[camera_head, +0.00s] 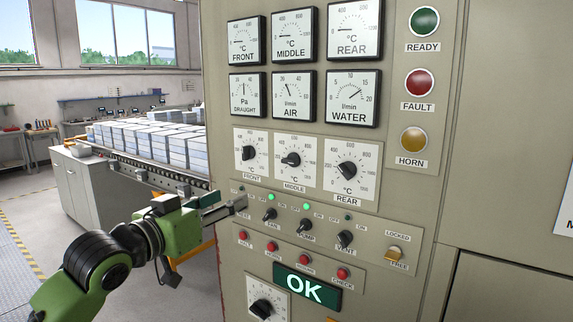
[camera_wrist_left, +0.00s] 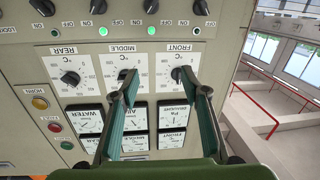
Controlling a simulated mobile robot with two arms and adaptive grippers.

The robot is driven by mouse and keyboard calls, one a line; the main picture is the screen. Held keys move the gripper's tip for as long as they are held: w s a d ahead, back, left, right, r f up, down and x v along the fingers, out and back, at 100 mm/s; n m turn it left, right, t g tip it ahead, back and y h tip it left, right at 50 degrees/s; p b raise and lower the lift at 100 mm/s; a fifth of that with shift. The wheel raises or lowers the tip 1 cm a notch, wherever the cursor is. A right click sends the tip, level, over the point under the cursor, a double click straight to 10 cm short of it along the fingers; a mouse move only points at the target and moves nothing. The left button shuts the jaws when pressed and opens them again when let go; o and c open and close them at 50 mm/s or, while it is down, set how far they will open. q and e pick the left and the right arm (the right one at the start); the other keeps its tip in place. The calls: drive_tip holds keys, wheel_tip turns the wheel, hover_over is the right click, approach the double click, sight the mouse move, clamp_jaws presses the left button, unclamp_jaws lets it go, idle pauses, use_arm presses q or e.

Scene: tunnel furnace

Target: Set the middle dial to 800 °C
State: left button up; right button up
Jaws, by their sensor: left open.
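The middle dial (camera_head: 291,160) is a black knob on a white scale plate, between the front dial (camera_head: 249,153) and the rear dial (camera_head: 347,169). Its pointer is turned to the left, toward the low end of the scale. My left gripper (camera_head: 240,203) is open and empty, low and left of the middle dial in the head view. In the left wrist view, upside down, its two fingers (camera_wrist_left: 160,78) stand apart. One finger partly covers the middle dial (camera_wrist_left: 122,75); the other is close to the front dial (camera_wrist_left: 178,74). I cannot tell any contact. My right gripper is not shown.
Below the dials is a row of black switches (camera_head: 305,225) with green lamps, then red buttons (camera_head: 307,258) and a green OK display (camera_head: 307,289). Gauges (camera_head: 294,34) fill the panel above. A conveyor with stacked white blocks (camera_head: 150,137) stands behind on the left.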

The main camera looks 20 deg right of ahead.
sight(287, 162)
use_arm(q)
drive_tip(key=s+d+r+m+g+h, duration=0.1)
drive_tip(key=s+d+r+m+h, duration=0.15)
drive_tip(key=s+r, duration=0.35)
drive_tip(key=shift+y, duration=0.45)
drive_tip(key=p+x, duration=0.4)
drive_tip(key=x, duration=0.8)
drive_tip(key=shift+s+d+r+p, duration=0.1)
drive_tip(key=shift+s+d+p, duration=0.1)
drive_tip(key=shift+p, duration=0.2)
drive_tip(key=shift+w+d, duration=0.5)
drive_tip(key=shift+w+d+p, duration=0.2)
drive_tip(key=shift+p, duration=0.1)
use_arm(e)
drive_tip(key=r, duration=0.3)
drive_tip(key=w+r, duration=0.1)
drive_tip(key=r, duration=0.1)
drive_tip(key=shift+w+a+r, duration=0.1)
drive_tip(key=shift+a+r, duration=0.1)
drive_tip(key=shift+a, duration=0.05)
use_arm(q)
drive_tip(key=c, duration=1.1)
